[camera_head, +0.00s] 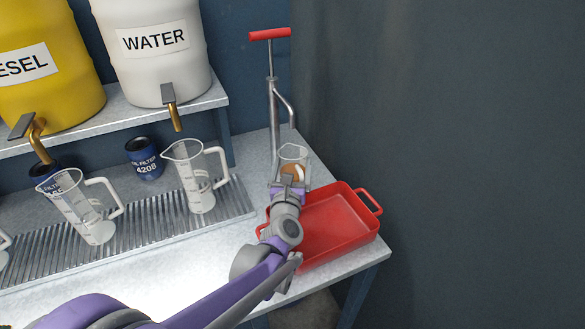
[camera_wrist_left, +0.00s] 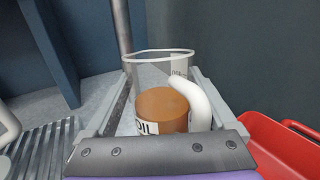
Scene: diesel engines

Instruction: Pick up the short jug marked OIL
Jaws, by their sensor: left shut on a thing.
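The short jug marked OIL (camera_wrist_left: 162,105) is clear, with brown liquid in its lower part and a white handle. In the left wrist view it stands between the two fingers of my left gripper (camera_wrist_left: 155,110), and part of its OIL label shows low on its front. In the head view the jug (camera_head: 292,155) is at the far end of my left arm, partly hidden by my left gripper (camera_head: 290,176). The left gripper is shut on the jug. I cannot tell whether the jug touches the bench. My right gripper is not in view.
A red tray (camera_head: 340,222) lies right of my left gripper. A hand pump with a red handle (camera_head: 270,34) stands behind the jug. Tall clear jugs (camera_head: 195,178) stand on a ribbed drain strip at left. A WATER barrel (camera_head: 155,55) sits on the shelf.

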